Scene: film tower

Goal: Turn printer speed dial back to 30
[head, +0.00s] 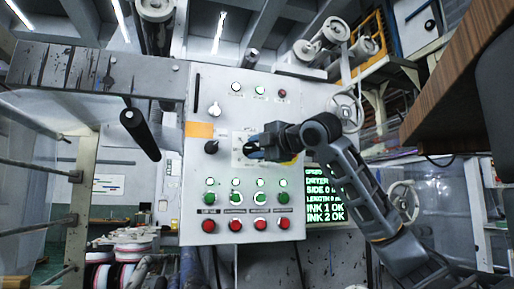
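The grey control panel (300,97) stands in the middle of the head view. A pale square plate (237,158) on it, which looks like the speed dial's scale, is mostly covered by my gripper (250,149). My arm reaches in from the lower right, and the fingertips point left at the plate's middle. The knob there and its setting are hidden or too small to read. I cannot tell whether the fingers touch it or are closed. A green-text screen (325,195) is right of the panel's buttons; its speed line is partly cut off by my arm.
A black knob (211,147) sits just left of the plate, below an orange label (199,130). Rows of green buttons (235,198) and red buttons (235,225) lie below. A black roller (140,134) juts out at left. A wooden surface (455,95) overhangs at upper right.

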